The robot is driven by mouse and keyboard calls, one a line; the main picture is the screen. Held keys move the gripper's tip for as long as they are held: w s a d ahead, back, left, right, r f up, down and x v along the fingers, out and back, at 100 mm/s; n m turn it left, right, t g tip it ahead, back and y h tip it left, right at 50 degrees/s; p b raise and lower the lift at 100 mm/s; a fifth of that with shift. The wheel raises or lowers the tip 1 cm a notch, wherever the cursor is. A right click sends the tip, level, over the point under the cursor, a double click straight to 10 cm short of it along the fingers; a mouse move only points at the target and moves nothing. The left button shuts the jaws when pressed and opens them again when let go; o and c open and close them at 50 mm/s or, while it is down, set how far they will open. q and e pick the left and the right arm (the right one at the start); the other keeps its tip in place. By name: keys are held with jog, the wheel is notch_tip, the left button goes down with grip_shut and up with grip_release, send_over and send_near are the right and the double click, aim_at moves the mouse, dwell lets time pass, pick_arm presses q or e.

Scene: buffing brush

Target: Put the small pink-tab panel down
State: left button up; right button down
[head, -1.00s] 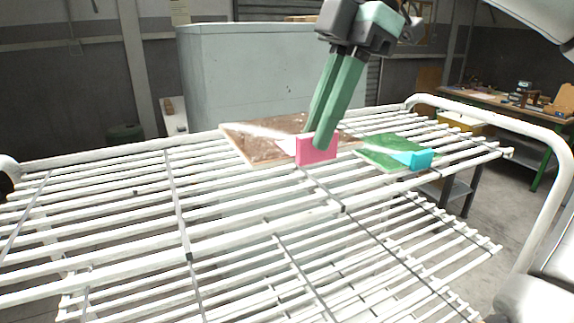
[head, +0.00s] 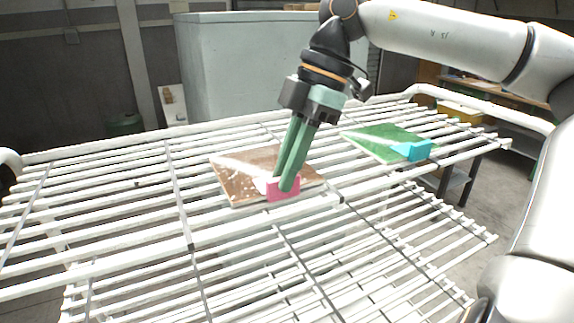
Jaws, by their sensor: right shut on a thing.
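The small pink-tab panel (head: 240,181) is a brown square plate with a pink tab (head: 283,195) at its front edge. It is over the upper white wire rack (head: 120,205), near the rack's middle. I cannot tell whether it rests on the wires or is just above them. My right gripper (head: 283,186) comes down from above and has its long green fingers shut on the pink tab. The fingers hide part of the tab and of the plate. My left gripper is not in view.
A green panel (head: 378,140) with a cyan tab (head: 416,150) lies on the rack to the right, apart from the pink-tab panel. The rack's left part is clear. A raised white rail (head: 480,107) bounds the rack on the right. A grey cabinet (head: 230,75) stands behind.

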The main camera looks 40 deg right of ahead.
jog(key=shift+f, duration=0.1)
jog(key=c, duration=1.4)
grip_release()
jog(key=shift+f, duration=0.1)
jog(key=o, duration=0.5)
jog(key=shift+r, duration=0.35)
jog(key=shift+d+r, duration=0.25)
jog(key=shift+r, duration=0.05)
jog(key=v, duration=1.1)
jog(key=shift+s, duration=0.1)
